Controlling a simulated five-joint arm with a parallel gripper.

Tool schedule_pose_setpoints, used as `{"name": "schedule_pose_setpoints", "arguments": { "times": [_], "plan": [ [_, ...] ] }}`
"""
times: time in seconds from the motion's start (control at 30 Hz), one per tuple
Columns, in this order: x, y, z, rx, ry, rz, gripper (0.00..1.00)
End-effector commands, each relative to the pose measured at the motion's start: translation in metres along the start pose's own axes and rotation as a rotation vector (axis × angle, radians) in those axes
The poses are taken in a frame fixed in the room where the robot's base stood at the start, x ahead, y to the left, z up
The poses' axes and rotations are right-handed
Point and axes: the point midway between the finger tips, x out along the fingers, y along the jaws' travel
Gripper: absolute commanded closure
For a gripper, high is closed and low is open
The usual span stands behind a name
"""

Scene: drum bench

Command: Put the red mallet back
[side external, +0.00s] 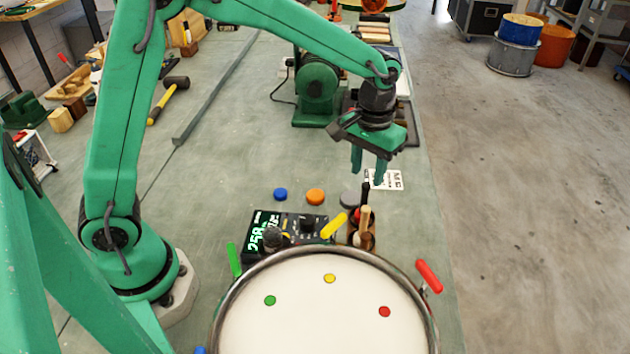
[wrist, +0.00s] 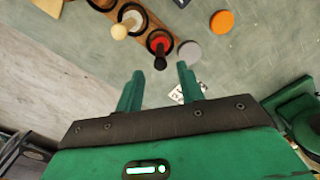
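The red mallet (side external: 364,216) stands upright in a wooden rack (side external: 371,240) behind the drum, its dark handle pointing up. In the wrist view, the red mallet (wrist: 158,42) sits inside a dark ring of the rack (wrist: 147,24), with the dark handle end toward my fingers. My gripper (side external: 368,178) is open and empty, pointing down just above and behind the rack. In the wrist view, my gripper (wrist: 159,70) has its fingertips on either side of the handle end, which appears just beyond them. I cannot tell whether they touch it.
A pale-handled mallet (wrist: 122,30) stands beside the red one. The drum (side external: 325,315) with coloured dots is in front. A display box (side external: 287,231) is left of the rack. Orange (side external: 315,196), blue (side external: 280,194) and grey (side external: 350,199) discs lie behind. A green machine (side external: 318,95) stands farther back.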

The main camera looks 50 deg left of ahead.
Motion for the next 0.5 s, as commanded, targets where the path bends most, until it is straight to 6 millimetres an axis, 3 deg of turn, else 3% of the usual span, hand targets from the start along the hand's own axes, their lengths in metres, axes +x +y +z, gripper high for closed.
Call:
{"name": "schedule_pose_setpoints", "arguments": {
  "times": [0.2, 0.5],
  "plan": [
    [-0.025, 0.000, 0.000, 0.000, 0.002, 0.001, 0.62],
    [-0.033, 0.000, 0.000, 0.000, 0.000, 0.000, 0.62]
  ]
}}
